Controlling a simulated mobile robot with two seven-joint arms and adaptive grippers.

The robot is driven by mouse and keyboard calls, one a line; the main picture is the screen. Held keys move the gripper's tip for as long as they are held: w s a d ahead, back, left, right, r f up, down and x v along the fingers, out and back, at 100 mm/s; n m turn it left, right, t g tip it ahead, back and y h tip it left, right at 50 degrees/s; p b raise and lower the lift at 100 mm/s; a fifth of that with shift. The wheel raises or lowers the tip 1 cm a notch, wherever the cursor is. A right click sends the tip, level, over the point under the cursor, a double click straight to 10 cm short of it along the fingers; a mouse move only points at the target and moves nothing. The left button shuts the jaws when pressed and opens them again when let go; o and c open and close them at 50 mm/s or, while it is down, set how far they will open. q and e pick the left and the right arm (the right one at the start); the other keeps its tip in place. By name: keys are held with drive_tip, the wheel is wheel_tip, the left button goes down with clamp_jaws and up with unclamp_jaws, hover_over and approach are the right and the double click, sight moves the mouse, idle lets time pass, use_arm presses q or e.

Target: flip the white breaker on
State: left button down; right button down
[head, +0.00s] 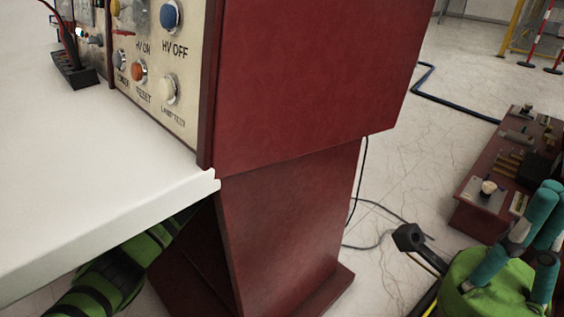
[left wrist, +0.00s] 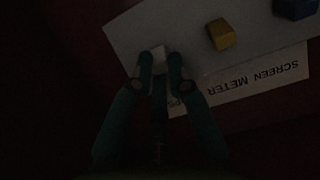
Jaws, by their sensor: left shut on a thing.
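The white breaker (left wrist: 160,53) is a small pale block on a light plate (left wrist: 130,30), dimly lit in the left wrist view. My right gripper (head: 543,206) is at the lower right of the head view, teal fingers upward, away from the panel. Whether its fingers are open or shut is unclear.
A yellow switch (left wrist: 221,34) and a blue switch (left wrist: 294,8) sit beside the breaker, with an upside-down "SCREEN METER" label (left wrist: 260,80). The white table top (head: 90,180) overhangs my left arm. A dark red cabinet (head: 300,80) stands centrally. Cables (head: 370,235) lie on the floor.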

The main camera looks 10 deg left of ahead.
use_arm(q)
drive_tip(key=shift+r, duration=0.3)
drive_tip(key=c, duration=1.2)
unclamp_jaws()
drive_tip(key=shift+w, duration=0.1)
drive_tip(key=shift+d+f, duration=0.1)
drive_tip(key=shift+f, duration=0.1)
drive_tip(key=v, duration=1.2)
